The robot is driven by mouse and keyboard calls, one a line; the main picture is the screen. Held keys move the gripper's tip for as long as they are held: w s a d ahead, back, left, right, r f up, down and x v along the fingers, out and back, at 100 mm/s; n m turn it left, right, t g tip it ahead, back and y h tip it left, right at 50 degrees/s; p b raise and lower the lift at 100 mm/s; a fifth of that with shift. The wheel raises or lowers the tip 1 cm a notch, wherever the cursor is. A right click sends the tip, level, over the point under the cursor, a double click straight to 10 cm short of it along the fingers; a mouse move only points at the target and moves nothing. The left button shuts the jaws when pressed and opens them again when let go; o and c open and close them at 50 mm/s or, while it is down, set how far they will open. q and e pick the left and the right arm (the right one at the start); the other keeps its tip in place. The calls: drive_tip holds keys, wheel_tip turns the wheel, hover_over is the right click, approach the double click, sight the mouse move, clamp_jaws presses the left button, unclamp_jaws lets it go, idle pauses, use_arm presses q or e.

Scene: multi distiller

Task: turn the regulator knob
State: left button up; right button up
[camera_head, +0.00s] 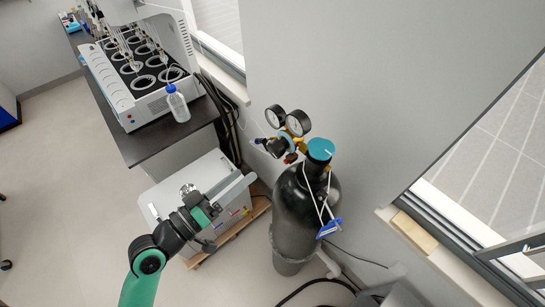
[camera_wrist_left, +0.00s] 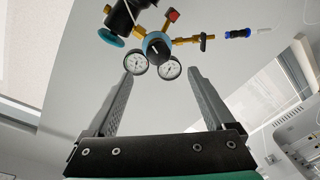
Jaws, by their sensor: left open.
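The regulator (camera_head: 284,138) sits on top of a dark gas cylinder (camera_head: 295,215), with two round gauges. In the left wrist view, the black regulator knob (camera_wrist_left: 154,48) faces me at the centre of a blue body, just above the two gauges (camera_wrist_left: 152,66). My left gripper (camera_head: 212,228) is left of the cylinder and apart from the regulator. In the left wrist view its two fingers (camera_wrist_left: 160,75) are spread wide and empty, with the gauges between and beyond the tips. My right gripper is not in view.
A teal cylinder valve wheel (camera_head: 321,149) is right of the regulator. A grey-white boxy unit (camera_head: 175,195) stands behind my left gripper. A dark bench (camera_head: 150,145) holds a multi-position distiller (camera_head: 140,70) and a blue-capped bottle (camera_head: 178,105). A wall and window ledge border the right.

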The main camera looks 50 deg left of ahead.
sight(272, 152)
use_arm(q)
drive_tip(key=w, duration=0.4)
drive_tip(key=w+p, duration=0.1)
drive_tip(key=w, duration=0.3)
drive_tip(key=w+p, duration=0.1)
drive_tip(key=w, duration=0.2)
drive_tip(key=shift+w+a+r, duration=0.15)
drive_tip(key=shift+w+a, duration=0.1)
drive_tip(key=shift+w, duration=0.15)
